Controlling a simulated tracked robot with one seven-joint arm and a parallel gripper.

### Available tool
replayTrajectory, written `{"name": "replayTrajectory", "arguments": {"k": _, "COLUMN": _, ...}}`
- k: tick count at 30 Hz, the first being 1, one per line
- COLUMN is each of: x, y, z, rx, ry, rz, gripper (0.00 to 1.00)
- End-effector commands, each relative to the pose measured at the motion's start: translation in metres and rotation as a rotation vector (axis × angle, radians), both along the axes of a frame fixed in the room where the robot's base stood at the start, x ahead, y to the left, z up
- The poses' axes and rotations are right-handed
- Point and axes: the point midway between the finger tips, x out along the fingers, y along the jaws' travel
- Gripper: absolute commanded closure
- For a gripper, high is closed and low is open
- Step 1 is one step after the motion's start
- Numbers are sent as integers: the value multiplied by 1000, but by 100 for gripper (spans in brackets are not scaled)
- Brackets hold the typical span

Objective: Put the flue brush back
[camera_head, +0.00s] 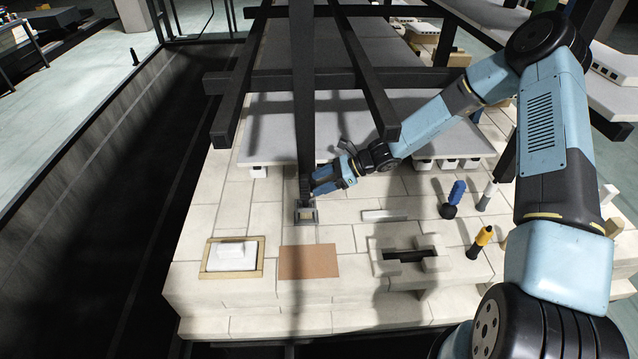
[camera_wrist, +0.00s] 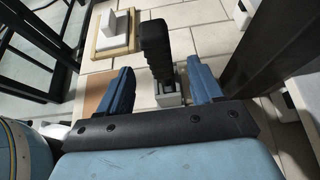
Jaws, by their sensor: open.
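A black, ribbed upright piece (camera_wrist: 155,48), which looks like the flue brush, stands in a grey square holder (camera_wrist: 170,92) in the wrist view. The holder also shows in the head view (camera_head: 306,214), on the pale brick deck; there the dark piece (camera_head: 305,186) is hard to separate from the dark post behind it. My gripper (camera_wrist: 162,84) is open, its two blue fingers on either side of the black piece with gaps visible. In the head view my gripper (camera_head: 318,186) reaches in from the right, just above the holder.
Dark frame bars (camera_head: 300,90) stand close behind and above my gripper. A wood-framed tray with a white block (camera_head: 232,257), a brown plate (camera_head: 308,262) and a slotted brick fixture (camera_head: 410,256) lie in front. Blue-handled (camera_head: 456,192) and yellow-handled (camera_head: 482,237) tools stand to the right.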

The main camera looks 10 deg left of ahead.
Motion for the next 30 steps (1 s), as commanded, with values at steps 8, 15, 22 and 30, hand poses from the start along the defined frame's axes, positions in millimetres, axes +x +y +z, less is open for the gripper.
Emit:
{"name": "replayTrajectory", "arguments": {"k": 8, "x": 2, "y": -8, "z": 4, "rx": -1, "ry": 0, "rz": -1, "gripper": 34}}
{"name": "replayTrajectory", "arguments": {"k": 15, "x": 3, "y": -14, "z": 8, "rx": 0, "ry": 1, "rz": 0, "gripper": 34}}
{"name": "replayTrajectory", "arguments": {"k": 22, "x": 5, "y": -21, "z": 11, "rx": -1, "ry": 0, "rz": -1, "gripper": 34}}
{"name": "replayTrajectory", "arguments": {"k": 30, "x": 6, "y": -28, "z": 15, "rx": -1, "ry": 1, "rz": 0, "gripper": 34}}
